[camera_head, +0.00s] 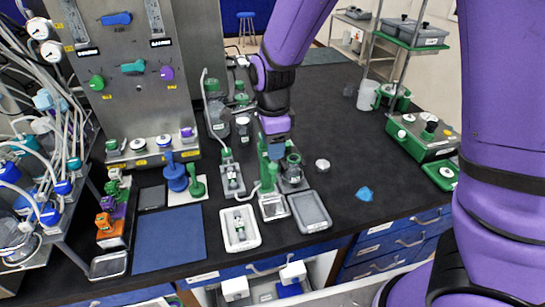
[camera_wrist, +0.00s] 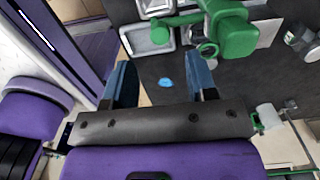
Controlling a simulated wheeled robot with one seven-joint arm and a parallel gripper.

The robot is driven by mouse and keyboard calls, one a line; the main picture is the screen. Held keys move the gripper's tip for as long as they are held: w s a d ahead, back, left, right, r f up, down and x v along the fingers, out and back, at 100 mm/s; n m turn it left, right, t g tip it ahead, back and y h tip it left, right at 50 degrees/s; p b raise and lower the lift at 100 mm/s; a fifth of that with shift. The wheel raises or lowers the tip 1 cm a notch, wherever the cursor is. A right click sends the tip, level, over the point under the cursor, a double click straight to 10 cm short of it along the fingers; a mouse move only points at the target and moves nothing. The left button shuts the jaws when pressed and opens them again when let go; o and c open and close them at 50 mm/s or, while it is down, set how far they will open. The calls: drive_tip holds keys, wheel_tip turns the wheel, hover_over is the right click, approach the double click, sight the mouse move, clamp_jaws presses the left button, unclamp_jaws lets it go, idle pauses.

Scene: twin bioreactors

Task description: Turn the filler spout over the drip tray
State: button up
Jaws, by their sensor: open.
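The green filler (camera_head: 264,165) stands near the middle of the bench in the head view. In the wrist view its green body (camera_wrist: 233,32) is close, with the spout (camera_wrist: 180,20) reaching left. The spout's end shows near a pale-rimmed tray (camera_wrist: 134,50); I cannot tell whether it is over it. In the head view a small pale tray (camera_head: 273,208) lies in front of the filler, perhaps the drip tray. My gripper (camera_head: 279,146) is beside and above the filler, partly covering it. Its blue fingers (camera_wrist: 162,78) are apart with nothing between them; the green body is beyond the right finger.
A grey tray (camera_head: 311,213) and a white tray (camera_head: 252,226) lie near the front edge. A blue piece (camera_head: 364,193) and a round metal lid (camera_head: 322,166) lie to the right. Green-fitted vessels (camera_head: 231,175) crowd the left. Bench at right is mostly clear.

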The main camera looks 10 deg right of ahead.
drive_tip(key=shift+r, duration=2.15)
drive_tip(key=s+d+r+n+t+y, duration=0.2)
drive_tip(key=s+d+r+n, duration=0.65)
drive_tip(key=d+r, duration=0.4)
drive_tip(key=s+d+r+n+t+h, duration=0.1)
drive_tip(key=s+d+r+n, duration=0.1)
drive_tip(key=s, duration=0.4)
drive_tip(key=s+d+r+n+t+h, duration=0.1)
drive_tip(key=s+d+r+n+t, duration=0.1)
drive_tip(key=s+n, duration=0.4)
drive_tip(key=shift+s+d+r+n, duration=0.15)
drive_tip(key=shift+d+r+n, duration=0.4)
drive_tip(key=shift+d, duration=0.55)
